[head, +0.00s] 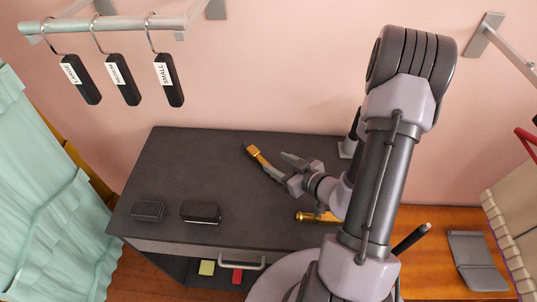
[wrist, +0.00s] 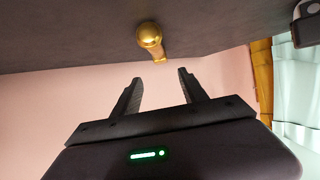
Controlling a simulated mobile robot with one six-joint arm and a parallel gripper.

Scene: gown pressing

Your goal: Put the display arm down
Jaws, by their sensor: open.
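No part carries a label as the display arm, and I cannot tell for sure which thing it is. A slim brass-coloured piece (head: 256,156) shows over the dark worktop, just beyond my gripper (head: 277,164). A second brass piece (head: 318,216) is nearer, partly behind my arm. I cannot tell if the two are joined. In the wrist view a brass rod with a round knob (wrist: 149,37) shows beyond the fingers, apart from them. My gripper is open, with nothing between its fingers (wrist: 160,88).
The dark worktop (head: 165,165) holds two black blocks (head: 147,211) (head: 201,212) at front left; its middle is bare. Size tags (head: 118,80) hang from a rail (head: 105,25). Green curtain (head: 55,215) stands left. A grey wall bracket (head: 485,35) is at upper right.

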